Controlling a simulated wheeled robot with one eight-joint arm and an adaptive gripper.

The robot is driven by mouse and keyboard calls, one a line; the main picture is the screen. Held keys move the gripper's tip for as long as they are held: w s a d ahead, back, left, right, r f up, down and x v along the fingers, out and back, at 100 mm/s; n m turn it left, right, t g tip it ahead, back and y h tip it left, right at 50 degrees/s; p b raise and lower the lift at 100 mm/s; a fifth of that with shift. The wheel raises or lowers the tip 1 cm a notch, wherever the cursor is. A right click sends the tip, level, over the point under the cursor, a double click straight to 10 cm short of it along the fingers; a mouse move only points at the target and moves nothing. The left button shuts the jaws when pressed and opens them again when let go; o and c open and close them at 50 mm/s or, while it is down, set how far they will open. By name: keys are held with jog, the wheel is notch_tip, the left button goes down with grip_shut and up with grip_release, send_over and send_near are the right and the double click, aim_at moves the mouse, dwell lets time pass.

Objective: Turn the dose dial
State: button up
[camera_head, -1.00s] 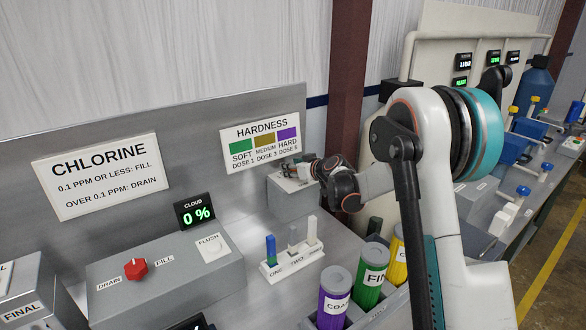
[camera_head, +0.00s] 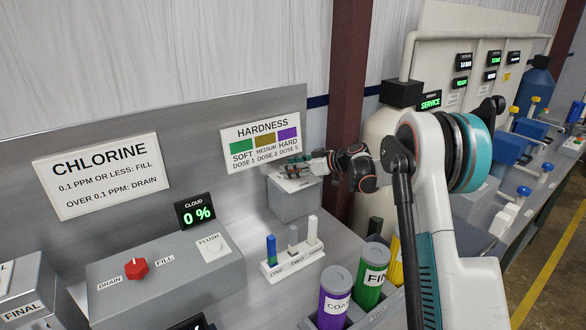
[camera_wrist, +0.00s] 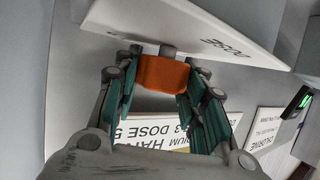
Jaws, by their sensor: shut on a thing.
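The dose dial (camera_wrist: 162,73) is an orange block standing out from a white plate marked DOSE (camera_wrist: 215,35) in the wrist view. My gripper (camera_wrist: 158,88) has its teal fingers on both sides of the dial and is shut on it. In the head view my gripper (camera_head: 308,164) reaches in from the right, over the top of the grey dose box (camera_head: 294,197). There my fingers largely hide the dial, and I cannot read its setting.
The HARDNESS sign (camera_head: 262,140) stands behind the box. A rack with three strips (camera_head: 292,260), purple (camera_head: 335,290) and green (camera_head: 370,278) canisters stand in front. The CLOUD display (camera_head: 196,212) and a panel with a red knob (camera_head: 136,268) are to the left.

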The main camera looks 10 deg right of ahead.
dwell(0.3)
jog(key=o, duration=1.1)
jog(key=v, duration=1.2)
